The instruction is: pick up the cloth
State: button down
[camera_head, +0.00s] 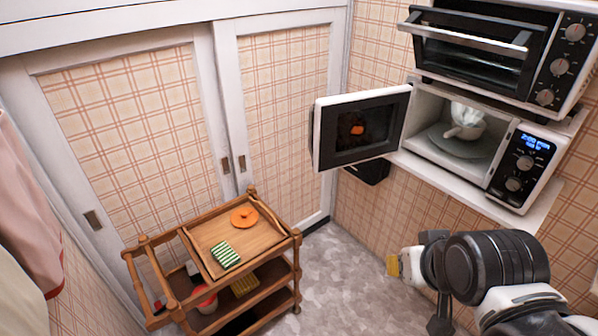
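A small folded cloth (225,255) with green and white stripes lies at the front of the wooden tray top of a trolley (263,231). My gripper (396,266) is at the lower right, well to the right of the trolley and apart from the cloth. A small yellow piece shows at its tip; I cannot tell if it is a finger pad or something held. My arm hides much of the gripper, so its opening is unclear.
An orange round lid (244,216) lies behind the cloth. A yellow item (245,284) is on a lower shelf. The microwave door (362,126) stands open, with a white pot (466,122) inside. Fabric (28,215) hangs at left. Grey floor (345,275) is clear between trolley and arm.

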aim_at(225, 256)
jog(key=i+j+u, duration=0.15)
jog(key=i+u, duration=0.25)
jog(key=i+j+u, duration=0.1)
jog(key=i+u, duration=0.15)
jog(key=u, duration=0.2)
jog(key=i+l+u, duration=0.1)
jog(key=i+u, duration=0.3)
jog(key=k, duration=0.05)
